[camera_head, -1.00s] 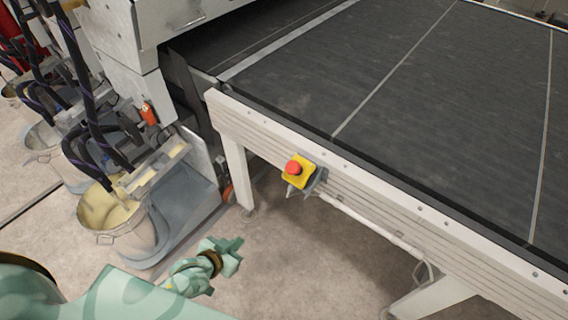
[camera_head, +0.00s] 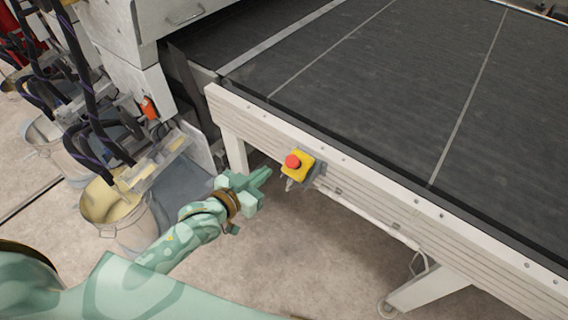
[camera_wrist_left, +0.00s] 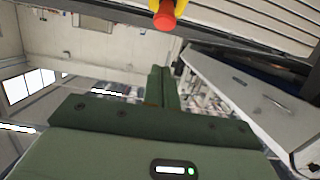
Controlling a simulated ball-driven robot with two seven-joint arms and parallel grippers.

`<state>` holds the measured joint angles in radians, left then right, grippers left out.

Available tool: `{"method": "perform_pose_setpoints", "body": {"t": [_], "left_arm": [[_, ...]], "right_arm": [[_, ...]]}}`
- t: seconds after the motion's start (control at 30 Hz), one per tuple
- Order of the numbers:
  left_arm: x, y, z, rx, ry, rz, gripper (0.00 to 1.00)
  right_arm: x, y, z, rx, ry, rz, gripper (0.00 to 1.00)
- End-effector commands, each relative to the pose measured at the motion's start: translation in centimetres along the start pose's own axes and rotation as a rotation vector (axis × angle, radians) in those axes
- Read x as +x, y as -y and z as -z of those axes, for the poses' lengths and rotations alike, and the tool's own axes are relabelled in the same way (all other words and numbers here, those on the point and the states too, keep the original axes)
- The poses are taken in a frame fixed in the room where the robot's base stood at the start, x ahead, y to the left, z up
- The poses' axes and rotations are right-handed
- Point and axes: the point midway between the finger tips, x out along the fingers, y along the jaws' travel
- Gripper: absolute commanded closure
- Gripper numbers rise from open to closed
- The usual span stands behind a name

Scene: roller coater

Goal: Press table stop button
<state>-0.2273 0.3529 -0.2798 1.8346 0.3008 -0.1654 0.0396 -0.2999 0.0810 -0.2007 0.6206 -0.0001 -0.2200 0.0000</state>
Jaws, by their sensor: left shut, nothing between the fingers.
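The stop button is a red mushroom cap (camera_head: 292,161) on a yellow box (camera_head: 300,167), fixed to the white side rail of the conveyor table (camera_head: 380,183). In the left wrist view the red button (camera_wrist_left: 164,17) is at the top edge, with only part of its yellow box showing. My left gripper (camera_head: 265,175) is shut and empty, just left of the button and slightly below it, with a small gap between. In the left wrist view its closed fingers (camera_wrist_left: 161,88) point up toward the button. My right gripper is not in view.
The dark belt (camera_head: 400,90) with pale lines covers the table top. A pale pipe (camera_head: 370,222) runs below the rail. Buckets (camera_head: 110,203) and black hoses stand at the left. Bare floor lies below the rail.

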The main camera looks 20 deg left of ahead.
Motion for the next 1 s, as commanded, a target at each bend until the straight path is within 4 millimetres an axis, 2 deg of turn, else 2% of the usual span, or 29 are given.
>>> {"method": "perform_pose_setpoints", "body": {"t": [0.1,0.33,0.4,0.6,1.0], "left_arm": [[2.7,0.0,0.0,0.0,-0.003,0.0,1.0],[7.5,0.0,-0.1,0.001,0.0,0.0,1.0],[8.3,0.0,-1.3,-0.001,0.002,0.001,1.0],[9.7,0.0,-2.7,0.001,0.002,0.0,1.0],[9.9,0.0,-2.9,0.001,0.0,0.0,1.0]], "right_arm": [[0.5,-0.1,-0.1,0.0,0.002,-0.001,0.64],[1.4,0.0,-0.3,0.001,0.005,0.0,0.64],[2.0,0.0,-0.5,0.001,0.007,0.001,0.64],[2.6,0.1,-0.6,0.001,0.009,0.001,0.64],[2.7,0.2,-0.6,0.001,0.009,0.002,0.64]]}}
